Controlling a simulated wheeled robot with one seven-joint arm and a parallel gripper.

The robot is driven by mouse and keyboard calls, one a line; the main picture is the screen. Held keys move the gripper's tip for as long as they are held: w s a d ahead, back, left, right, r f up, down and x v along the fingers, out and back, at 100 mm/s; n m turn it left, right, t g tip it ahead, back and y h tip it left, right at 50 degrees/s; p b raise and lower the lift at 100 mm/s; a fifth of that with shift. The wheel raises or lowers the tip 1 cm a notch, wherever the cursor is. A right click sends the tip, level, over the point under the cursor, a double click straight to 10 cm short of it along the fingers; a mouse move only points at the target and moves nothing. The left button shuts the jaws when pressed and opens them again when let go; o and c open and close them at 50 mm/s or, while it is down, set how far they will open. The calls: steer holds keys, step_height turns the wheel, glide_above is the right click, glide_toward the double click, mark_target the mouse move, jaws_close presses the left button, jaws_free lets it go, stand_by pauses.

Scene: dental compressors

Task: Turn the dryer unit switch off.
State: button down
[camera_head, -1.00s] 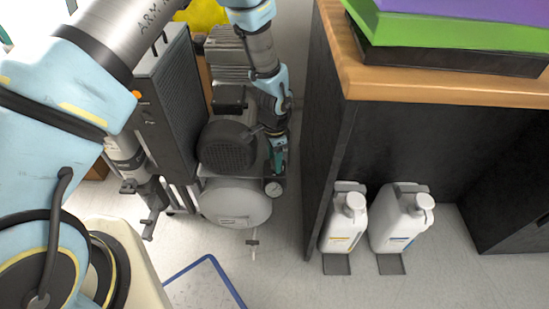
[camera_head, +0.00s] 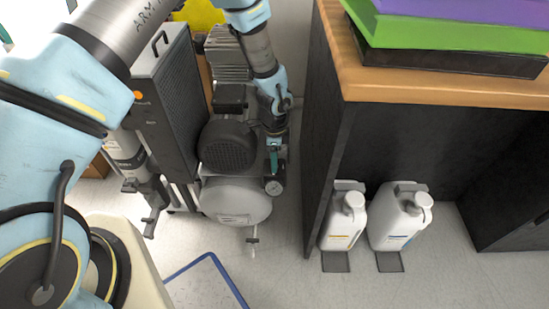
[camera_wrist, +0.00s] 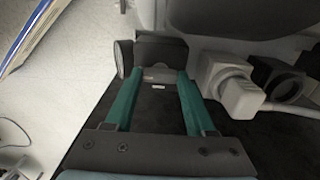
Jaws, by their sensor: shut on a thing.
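The tall dark unit with a handle and ribbed side, which looks like the dryer unit (camera_head: 172,100), stands left of the compressor. A small orange round part (camera_head: 138,94) shows on its front edge; I cannot tell whether it is the switch. My gripper (camera_head: 274,160) is down at the right side of the compressor, just above its pressure gauge (camera_head: 274,187). In the wrist view, my green fingers (camera_wrist: 159,76) are shut on a dark block (camera_wrist: 160,52) beside the gauge (camera_wrist: 124,58). The contact is partly hidden, and the switch's setting cannot be made out.
The compressor's round motor cover (camera_head: 228,146) and white tank (camera_head: 236,203) are close left of my gripper. A dark cabinet (camera_head: 325,150) stands close on the right, with two white bottles (camera_head: 345,222) beyond its side panel. Grey fittings (camera_wrist: 235,88) lie right of my fingers.

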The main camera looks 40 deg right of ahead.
steer(key=shift+c, duration=1.2)
jaws_free()
step_height(320, 180, up, 11)
steer(key=shift+p, duration=0.3)
steer(key=shift+f, duration=0.1)
